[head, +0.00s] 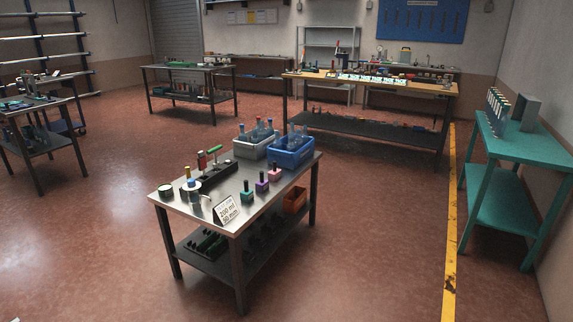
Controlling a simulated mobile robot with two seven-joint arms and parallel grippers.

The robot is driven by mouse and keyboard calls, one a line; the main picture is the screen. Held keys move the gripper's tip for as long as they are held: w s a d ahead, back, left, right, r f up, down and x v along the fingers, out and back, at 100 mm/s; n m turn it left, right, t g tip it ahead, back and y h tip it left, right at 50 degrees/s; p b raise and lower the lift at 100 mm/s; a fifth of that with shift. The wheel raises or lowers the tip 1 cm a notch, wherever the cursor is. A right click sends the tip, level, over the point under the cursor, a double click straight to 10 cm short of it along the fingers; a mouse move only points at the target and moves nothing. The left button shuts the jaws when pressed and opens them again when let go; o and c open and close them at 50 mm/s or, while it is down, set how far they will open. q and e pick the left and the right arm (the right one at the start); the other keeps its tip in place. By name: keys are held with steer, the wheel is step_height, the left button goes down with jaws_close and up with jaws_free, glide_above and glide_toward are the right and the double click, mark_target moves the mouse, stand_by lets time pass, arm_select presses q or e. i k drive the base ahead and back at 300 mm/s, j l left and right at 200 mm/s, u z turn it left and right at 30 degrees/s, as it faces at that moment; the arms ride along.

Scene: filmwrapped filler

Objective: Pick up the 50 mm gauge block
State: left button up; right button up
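A steel-topped table (291,181) stands in the near middle of the head view. Three small blocks with dark upright knobs stand in a row on it: a green block (247,196), a purple block (262,187) and a pink block (275,176). I cannot read a size on any of them, so I cannot tell which, if any, is the 50 mm gauge block. Neither of my grippers is in view.
A grey crate (250,152) and a blue crate (293,156) with bottles stand at the table's back. A black tray (232,167) lies left of the blocks. A teal table (546,152) stands right, past a yellow floor line (451,220). The floor around is clear.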

mark_target(246, 195)
steer(key=i+l+z, duration=0.1)
steer(key=i+z, duration=0.3)
steer(key=i, duration=1.15)
steer(key=i+l+u, duration=0.2)
steer(key=i+u, duration=0.3)
steer(key=i, duration=0.2)
steer(key=i+l+u, duration=0.5)
steer(key=i, duration=0.15)
steer(key=i+l+u, duration=0.5)
steer(key=i+l, duration=0.05)
steer(key=l, duration=0.05)
